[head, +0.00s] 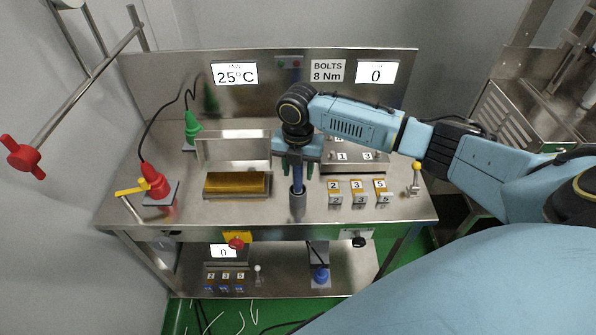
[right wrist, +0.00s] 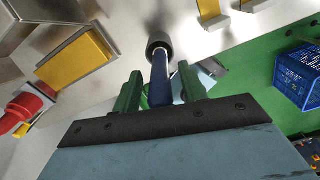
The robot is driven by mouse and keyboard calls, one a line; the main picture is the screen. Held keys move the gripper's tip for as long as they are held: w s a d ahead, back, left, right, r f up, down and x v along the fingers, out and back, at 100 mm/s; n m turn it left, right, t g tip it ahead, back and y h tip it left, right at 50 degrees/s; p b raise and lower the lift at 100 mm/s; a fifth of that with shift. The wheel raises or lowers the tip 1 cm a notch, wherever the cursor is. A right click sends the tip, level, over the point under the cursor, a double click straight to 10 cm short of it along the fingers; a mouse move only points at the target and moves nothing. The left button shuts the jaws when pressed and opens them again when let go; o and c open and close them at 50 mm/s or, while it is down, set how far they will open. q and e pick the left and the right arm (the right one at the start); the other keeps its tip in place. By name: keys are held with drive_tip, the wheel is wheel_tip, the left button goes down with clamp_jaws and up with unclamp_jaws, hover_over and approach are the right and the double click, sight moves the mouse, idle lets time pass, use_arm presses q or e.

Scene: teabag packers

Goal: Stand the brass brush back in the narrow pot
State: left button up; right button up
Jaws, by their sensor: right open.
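The brush shows as a dark blue handle (head: 297,176), upright in the narrow grey pot (head: 298,207) near the front middle of the steel bench. In the right wrist view the handle (right wrist: 160,82) runs into the dark round mouth of the pot (right wrist: 158,44). The brush's brass end is hidden. My right gripper (head: 298,164) is above the pot, pointing down, with its fingers apart. In the right wrist view the gripper (right wrist: 160,88) has one green finger on each side of the handle, with gaps visible. My left gripper is not in view.
A gold-yellow block (head: 236,185) in a steel frame is left of the pot. Numbered yellow-and-white blocks (head: 358,191) stand to its right. The steel bench top (head: 265,212) is clear around the pot.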

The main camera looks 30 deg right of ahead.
wheel_tip(320, 180, up, 11)
drive_tip(key=shift+f+p, duration=0.1)
drive_tip(key=shift+p, duration=0.2)
idle(1.1)
